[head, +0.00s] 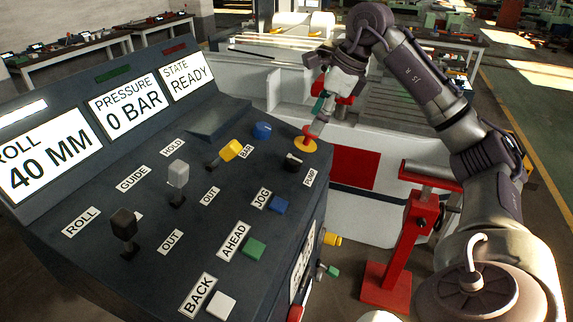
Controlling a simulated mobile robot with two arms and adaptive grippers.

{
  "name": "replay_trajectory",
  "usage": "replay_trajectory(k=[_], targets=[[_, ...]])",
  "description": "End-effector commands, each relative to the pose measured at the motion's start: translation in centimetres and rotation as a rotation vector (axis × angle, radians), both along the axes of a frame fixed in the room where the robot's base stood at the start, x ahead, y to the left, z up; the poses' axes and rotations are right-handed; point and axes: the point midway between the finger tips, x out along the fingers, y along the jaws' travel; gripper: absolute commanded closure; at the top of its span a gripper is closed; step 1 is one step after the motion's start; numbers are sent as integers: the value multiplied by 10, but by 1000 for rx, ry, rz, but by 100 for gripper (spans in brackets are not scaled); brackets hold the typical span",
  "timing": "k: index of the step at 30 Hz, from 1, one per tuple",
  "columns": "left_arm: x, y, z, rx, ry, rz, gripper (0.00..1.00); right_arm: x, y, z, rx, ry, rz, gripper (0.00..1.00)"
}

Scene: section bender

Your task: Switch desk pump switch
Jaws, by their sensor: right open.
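The pump switch (293,161) is a small black rotary knob with a light mark, at the right edge of the sloped control desk (150,240). A white label reading PUMP (309,177) sits beside it. My right gripper (317,126) reaches down from above, just behind and to the right of the switch. It is open, though its fingers overlap in this view. It appears near a yellow-based round button (304,144); I cannot tell whether it touches it. My left gripper is not in view.
Close to the switch are a blue knob (262,130), a yellow lever (231,150) and a blue button (278,204). A green button (254,248) and a white button (220,305) lie nearer. A red stand (397,240) is right of the desk.

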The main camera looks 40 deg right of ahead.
Motion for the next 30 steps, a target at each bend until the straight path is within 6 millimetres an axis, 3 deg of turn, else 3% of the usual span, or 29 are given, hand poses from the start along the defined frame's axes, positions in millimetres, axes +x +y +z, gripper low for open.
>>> replay_trajectory(k=[18, 24, 30], targets=[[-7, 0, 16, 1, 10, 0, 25, 36, 24, -102, 4, 5, 4, 30], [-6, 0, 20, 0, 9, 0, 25, 43, 27, -120, 3, 1, 3, 30], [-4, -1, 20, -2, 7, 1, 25, 45, 28, -124, 3, 0, 3, 30]])
